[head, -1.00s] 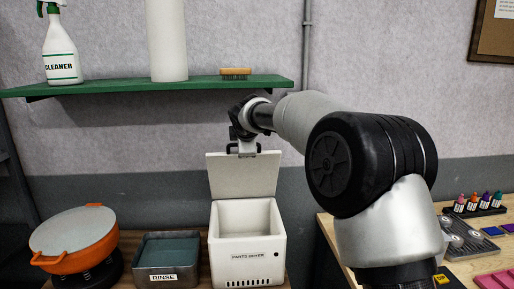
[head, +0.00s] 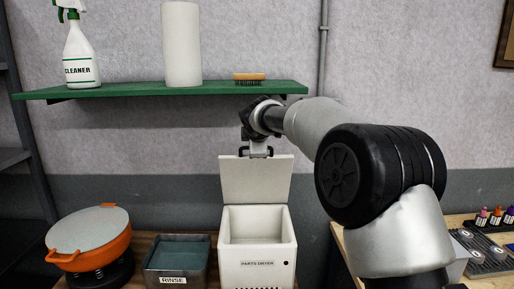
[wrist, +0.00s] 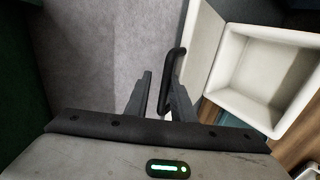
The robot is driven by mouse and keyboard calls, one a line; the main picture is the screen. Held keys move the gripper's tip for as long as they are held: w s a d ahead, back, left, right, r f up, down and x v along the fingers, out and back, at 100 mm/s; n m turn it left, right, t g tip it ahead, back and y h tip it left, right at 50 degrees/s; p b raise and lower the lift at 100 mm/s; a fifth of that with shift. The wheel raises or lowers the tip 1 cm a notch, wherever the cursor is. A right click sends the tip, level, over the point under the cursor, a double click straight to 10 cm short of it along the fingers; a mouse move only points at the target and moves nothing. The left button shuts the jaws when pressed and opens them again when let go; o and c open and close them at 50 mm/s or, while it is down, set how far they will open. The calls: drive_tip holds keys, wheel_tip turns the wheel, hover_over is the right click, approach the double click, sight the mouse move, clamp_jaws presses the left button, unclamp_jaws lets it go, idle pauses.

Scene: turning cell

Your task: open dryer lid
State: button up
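The white parts dryer (head: 258,262) stands on the bench with its square cavity uncovered. Its lid (head: 255,180) stands up at the back of the box, close to upright. In the wrist view, the lid (wrist: 201,45) is edge-on beside the cavity and carries a black bar handle (wrist: 179,52). My gripper (head: 256,153) is at the lid's top edge. In the wrist view, the fingers of my gripper (wrist: 162,78) are apart, with part of the handle between them, nearer the right finger. Whether a finger touches the handle is unclear.
A rinse tray (head: 176,280) and an orange pot (head: 92,250) stand left of the dryer. A green shelf (head: 205,89) above holds a cleaner bottle (head: 81,58), a white cylinder (head: 181,45) and a brush (head: 250,79), close above my wrist. Another table (head: 460,217) is at right.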

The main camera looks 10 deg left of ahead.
drive_tip(key=shift+s+d+f, duration=0.1)
drive_tip(key=shift+s+f, duration=0.05)
drive_tip(key=shift+f, duration=0.5)
drive_tip(key=shift+s+r, duration=0.1)
drive_tip(key=shift+s, duration=0.1)
drive_tip(key=r+b+v, duration=0.1)
drive_tip(key=b+v, duration=0.1)
drive_tip(key=v, duration=1.5)
drive_tip(key=shift+r, duration=0.2)
drive_tip(key=shift+w, duration=0.1)
